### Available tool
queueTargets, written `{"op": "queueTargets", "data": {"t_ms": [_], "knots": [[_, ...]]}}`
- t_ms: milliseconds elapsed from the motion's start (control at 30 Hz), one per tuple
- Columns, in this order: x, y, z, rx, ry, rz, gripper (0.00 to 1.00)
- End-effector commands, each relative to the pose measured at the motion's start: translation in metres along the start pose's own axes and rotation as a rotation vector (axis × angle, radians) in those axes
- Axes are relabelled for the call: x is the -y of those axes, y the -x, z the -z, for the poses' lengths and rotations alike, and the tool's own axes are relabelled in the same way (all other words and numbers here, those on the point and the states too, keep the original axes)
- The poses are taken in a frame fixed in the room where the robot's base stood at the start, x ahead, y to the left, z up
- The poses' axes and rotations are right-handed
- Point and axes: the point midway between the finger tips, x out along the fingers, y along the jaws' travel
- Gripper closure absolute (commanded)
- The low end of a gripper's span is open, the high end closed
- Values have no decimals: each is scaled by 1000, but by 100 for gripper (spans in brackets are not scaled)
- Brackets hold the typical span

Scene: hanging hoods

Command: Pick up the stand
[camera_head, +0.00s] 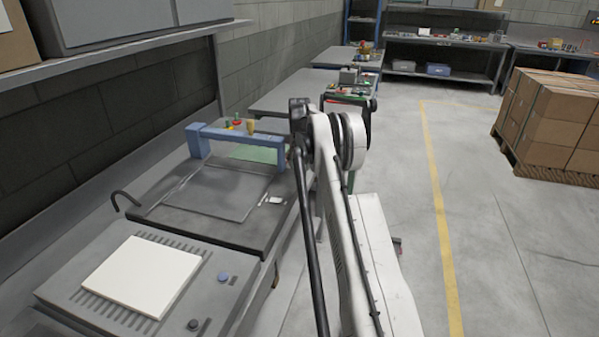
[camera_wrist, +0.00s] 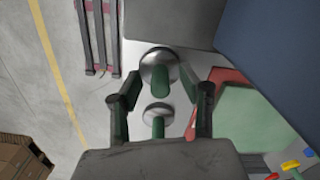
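In the wrist view, two upright pieces with round silver discs and green posts stand over a pale surface. Either could be the stand; I cannot tell which. The farther one (camera_wrist: 160,70) shows between and just past my fingertips, and the nearer one (camera_wrist: 157,115) lies between the fingers, closer to the palm. My gripper (camera_wrist: 160,85) is open, with a dark finger on each side and visible gaps to both pieces. I cannot tell the height gap. In the head view my white arm hides the gripper, and I cannot make out the stand.
A blue frame (camera_head: 240,133) spans the dark bench (camera_head: 160,213) beside my arm; a large blue surface also fills the wrist view's upper right (camera_wrist: 275,60). A green sheet (camera_wrist: 245,115) and a red edge lie right of my fingers. Stacked cartons (camera_head: 555,120) stand right; the floor between is clear.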

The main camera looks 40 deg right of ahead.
Motion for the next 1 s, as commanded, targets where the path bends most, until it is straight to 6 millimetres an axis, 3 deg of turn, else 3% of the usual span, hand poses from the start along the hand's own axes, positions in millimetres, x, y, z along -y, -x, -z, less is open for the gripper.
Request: {"op": "queueTargets", "data": {"t_ms": [233,533,1000], "knots": [[0,-2,0,0,0,0,62],[0,-2,0,0,0,0,100],[0,6,0,0,0,0,100]]}}
